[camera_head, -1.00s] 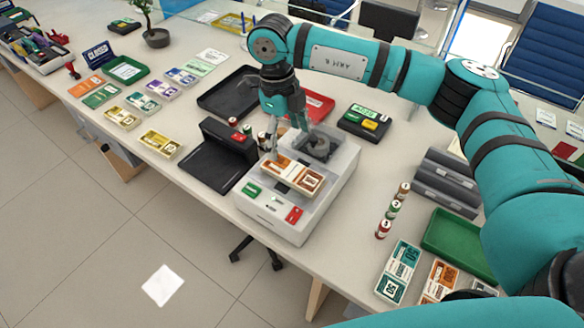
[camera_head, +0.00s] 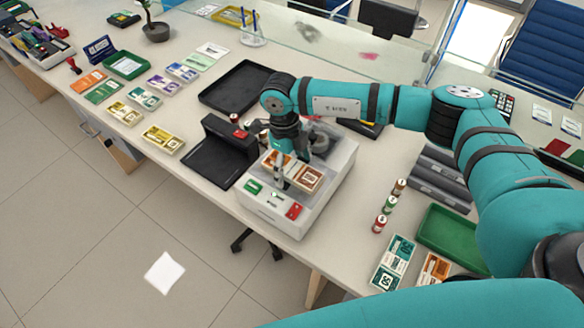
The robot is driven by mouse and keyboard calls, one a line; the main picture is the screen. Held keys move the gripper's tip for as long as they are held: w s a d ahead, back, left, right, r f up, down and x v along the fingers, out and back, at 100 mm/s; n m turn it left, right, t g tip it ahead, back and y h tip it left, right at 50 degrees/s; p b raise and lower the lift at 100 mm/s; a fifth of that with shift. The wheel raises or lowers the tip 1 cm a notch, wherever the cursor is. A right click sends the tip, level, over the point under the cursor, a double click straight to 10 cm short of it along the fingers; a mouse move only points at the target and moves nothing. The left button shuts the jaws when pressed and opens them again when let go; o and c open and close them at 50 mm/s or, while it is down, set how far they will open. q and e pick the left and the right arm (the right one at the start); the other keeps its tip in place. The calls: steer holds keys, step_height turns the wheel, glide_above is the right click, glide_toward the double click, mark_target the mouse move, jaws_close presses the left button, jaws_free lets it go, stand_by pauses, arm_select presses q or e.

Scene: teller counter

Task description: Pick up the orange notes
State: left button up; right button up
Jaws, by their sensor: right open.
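A bundle of orange notes (camera_head: 309,179) lies on top of the white counting machine (camera_head: 270,210), in its upper tray. My right gripper (camera_head: 285,172) is directly over this bundle, pointing down, with one finger in front of the notes. It is open, and the arm and fingers hide part of the notes. I cannot tell whether the fingertips touch them. More orange notes (camera_head: 433,269) lie at the lower right, beside teal notes (camera_head: 394,262). My left gripper is not in view.
A black stand (camera_head: 212,160) is close to the machine's left side, with a black tray (camera_head: 235,92) behind it. Coin rolls (camera_head: 390,205), grey boxes (camera_head: 440,178) and a green tray (camera_head: 452,238) are to the right. Yellow notes (camera_head: 163,139) lie at the left.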

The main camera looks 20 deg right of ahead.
steer(key=c, duration=1.4)
steer(key=shift+r, duration=0.1)
